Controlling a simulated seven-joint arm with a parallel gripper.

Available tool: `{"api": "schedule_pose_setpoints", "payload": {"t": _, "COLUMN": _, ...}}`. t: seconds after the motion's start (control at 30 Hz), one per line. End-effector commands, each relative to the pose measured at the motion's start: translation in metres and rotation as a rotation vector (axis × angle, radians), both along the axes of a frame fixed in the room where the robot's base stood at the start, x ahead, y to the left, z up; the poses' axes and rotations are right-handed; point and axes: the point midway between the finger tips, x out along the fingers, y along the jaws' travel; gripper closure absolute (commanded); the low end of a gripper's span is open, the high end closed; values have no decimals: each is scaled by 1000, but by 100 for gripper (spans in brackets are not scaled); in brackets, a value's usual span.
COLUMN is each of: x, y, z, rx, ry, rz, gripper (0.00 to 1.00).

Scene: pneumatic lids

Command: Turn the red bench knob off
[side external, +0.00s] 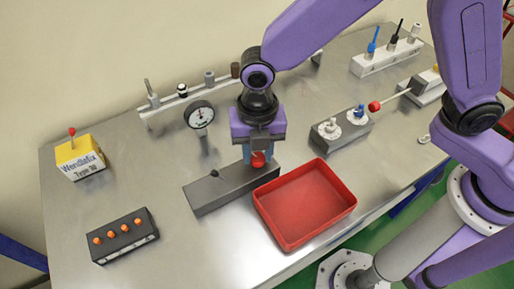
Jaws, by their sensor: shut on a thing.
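A red knob (258,160) sits on the right part of a long dark grey bench block (228,190). My gripper (257,155) is over that block and shut on the red knob, with the fingers on either side of it. The knob's top and its angle are partly hidden by the fingers. A small dark peg (214,173) stands on the left part of the same block.
A red tray (342,208) lies right in front of the block. A gauge (200,114) and rail (185,94) stand behind. A grey box with white dials (328,131) is to the right. A black box with orange buttons (124,236) and a yellow box (80,157) are at left.

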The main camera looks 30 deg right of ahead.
Motion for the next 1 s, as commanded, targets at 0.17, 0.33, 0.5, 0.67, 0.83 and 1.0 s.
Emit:
{"api": "schedule_pose_setpoints", "payload": {"t": 0.17, "x": 0, "y": 0, "z": 1, "rx": 2, "ry": -1, "rz": -170, "gripper": 98}}
{"api": "schedule_pose_setpoints", "payload": {"t": 0.33, "x": 0, "y": -1, "z": 1, "rx": 1, "ry": -1, "rz": -332, "gripper": 98}}
{"api": "schedule_pose_setpoints", "payload": {"t": 0.5, "x": 0, "y": -2, "z": 1, "rx": 1, "ry": -1, "rz": -493, "gripper": 98}}
{"api": "schedule_pose_setpoints", "payload": {"t": 0.67, "x": -1, "y": -2, "z": 1, "rx": 2, "ry": -1, "rz": -645, "gripper": 98}}
{"api": "schedule_pose_setpoints", "payload": {"t": 0.83, "x": -1, "y": -2, "z": 1, "rx": 2, "ry": -1, "rz": -801, "gripper": 98}}
{"api": "schedule_pose_setpoints", "payload": {"t": 1.0, "x": -1, "y": -3, "z": 1, "rx": 1, "ry": -1, "rz": -940, "gripper": 98}}
